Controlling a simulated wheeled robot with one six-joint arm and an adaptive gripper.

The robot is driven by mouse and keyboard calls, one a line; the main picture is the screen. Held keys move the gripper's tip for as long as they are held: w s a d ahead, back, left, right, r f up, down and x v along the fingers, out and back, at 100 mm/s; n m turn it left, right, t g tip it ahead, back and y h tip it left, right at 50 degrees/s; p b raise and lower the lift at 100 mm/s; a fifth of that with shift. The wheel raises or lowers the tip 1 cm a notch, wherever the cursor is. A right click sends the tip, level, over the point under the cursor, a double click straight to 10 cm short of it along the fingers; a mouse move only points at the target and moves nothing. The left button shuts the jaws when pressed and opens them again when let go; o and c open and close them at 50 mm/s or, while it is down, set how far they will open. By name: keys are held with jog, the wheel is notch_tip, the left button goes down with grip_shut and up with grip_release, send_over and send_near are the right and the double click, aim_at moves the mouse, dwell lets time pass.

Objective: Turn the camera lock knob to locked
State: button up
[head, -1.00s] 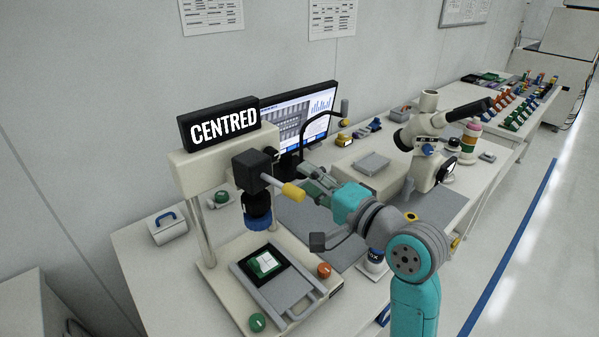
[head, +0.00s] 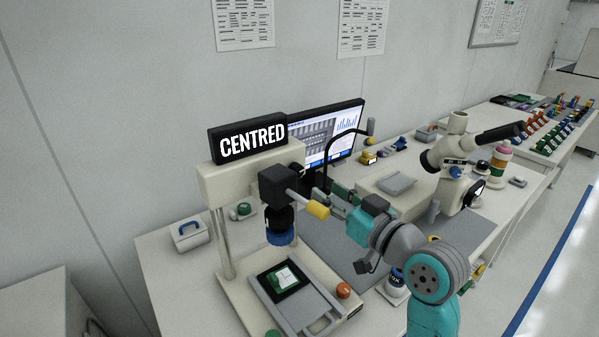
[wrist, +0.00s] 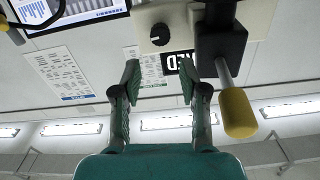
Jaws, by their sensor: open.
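The black round knob (wrist: 160,34) with a small white mark sits on a cream panel of the camera stand, at the top of the wrist view. Which setting the mark points to cannot be read. In the head view the knob cannot be made out. My gripper (wrist: 159,78) is open and empty, its two green-padded fingers pointing toward the panel; the knob lies beyond the fingertips, not between them. In the head view my gripper (head: 338,196) is behind the yellow-tipped lever. The camera stand (head: 205,182) carries a black block and a blue-ringed lens (head: 281,233).
The yellow-tipped lever (wrist: 236,112) sticks out close to the right finger in the wrist view. A sign (head: 252,139) reads CENTRED. A monitor (head: 330,135) and a black curved arm stand behind. A tray with a green part (head: 287,280) lies below the lens. A microscope (head: 452,160) stands right.

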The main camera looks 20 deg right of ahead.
jog(key=x, duration=1)
jog(key=shift+w, duration=0.3)
jog(key=shift+a, duration=0.1)
